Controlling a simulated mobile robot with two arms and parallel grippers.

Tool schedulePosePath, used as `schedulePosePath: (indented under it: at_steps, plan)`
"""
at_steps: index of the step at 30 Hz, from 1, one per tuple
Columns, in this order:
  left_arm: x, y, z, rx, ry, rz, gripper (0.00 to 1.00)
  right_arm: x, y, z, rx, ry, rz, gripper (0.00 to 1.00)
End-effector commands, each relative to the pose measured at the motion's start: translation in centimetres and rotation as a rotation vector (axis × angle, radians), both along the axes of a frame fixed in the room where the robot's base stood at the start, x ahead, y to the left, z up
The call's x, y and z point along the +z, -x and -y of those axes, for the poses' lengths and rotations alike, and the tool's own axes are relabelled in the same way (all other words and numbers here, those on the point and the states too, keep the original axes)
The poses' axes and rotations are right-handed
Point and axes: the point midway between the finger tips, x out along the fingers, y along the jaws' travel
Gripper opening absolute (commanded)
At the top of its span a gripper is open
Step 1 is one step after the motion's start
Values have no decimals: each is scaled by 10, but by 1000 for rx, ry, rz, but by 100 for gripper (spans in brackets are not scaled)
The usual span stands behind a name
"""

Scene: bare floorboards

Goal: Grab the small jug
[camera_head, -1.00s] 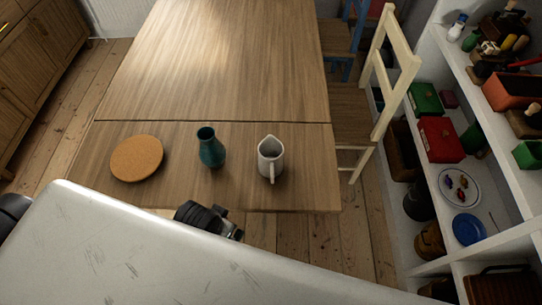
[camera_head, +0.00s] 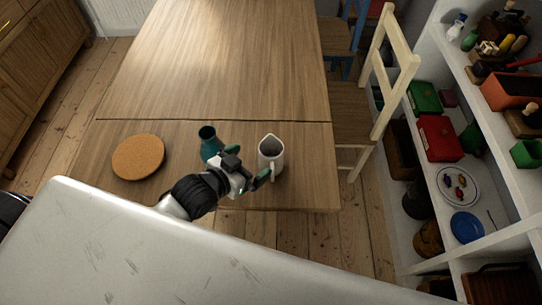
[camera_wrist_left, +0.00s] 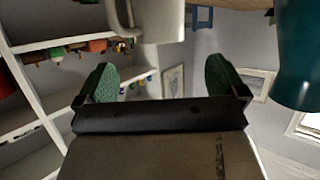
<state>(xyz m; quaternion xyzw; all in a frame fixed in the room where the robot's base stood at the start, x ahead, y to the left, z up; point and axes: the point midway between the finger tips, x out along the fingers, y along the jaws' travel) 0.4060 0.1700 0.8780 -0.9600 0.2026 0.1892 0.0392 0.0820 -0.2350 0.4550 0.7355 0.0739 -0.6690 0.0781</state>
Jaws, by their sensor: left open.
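The small jug (camera_head: 271,150) is pale grey-white and stands upright near the front edge of the wooden table, its handle toward me. It also shows at the top of the left wrist view (camera_wrist_left: 160,22), partly cut off, with its handle at left. My left gripper (camera_head: 248,165) is open and empty, with green-padded fingers. It is just left and in front of the jug, between jug and vase; one fingertip is close to the jug's handle, and I cannot tell if they touch. In the left wrist view the open fingers (camera_wrist_left: 162,80) have nothing between them. My right gripper is not in view.
A teal vase (camera_head: 207,136) stands just left of the gripper, which partly hides it; it also shows at right in the wrist view (camera_wrist_left: 300,60). A round cork mat (camera_head: 138,157) lies farther left. A cream chair (camera_head: 385,95) is at the table's right. The table's back (camera_head: 220,60) is clear.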

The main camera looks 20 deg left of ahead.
Motion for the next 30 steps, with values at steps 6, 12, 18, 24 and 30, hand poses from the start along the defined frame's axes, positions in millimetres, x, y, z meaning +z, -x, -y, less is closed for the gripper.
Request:
schedulePosePath:
  at_steps: [6, 12, 18, 24, 30]
  plan:
    - [-10, -23, 10, 1, -2, 0, 100, 2, 0, 0, 0, 0, 0, 43]
    - [-13, -41, 18, 1, -1, -1, 100, 7, 0, 0, 0, 0, -1, 43]
    - [-24, -64, 28, 1, -2, -1, 100, 10, 1, 0, 0, 0, -2, 43]
    - [-28, -70, 31, 1, -2, -2, 100, 10, 1, 1, 0, 0, -2, 43]
    - [-28, -69, 31, 1, -2, -2, 89, 10, 1, 1, 0, 2, -3, 43]
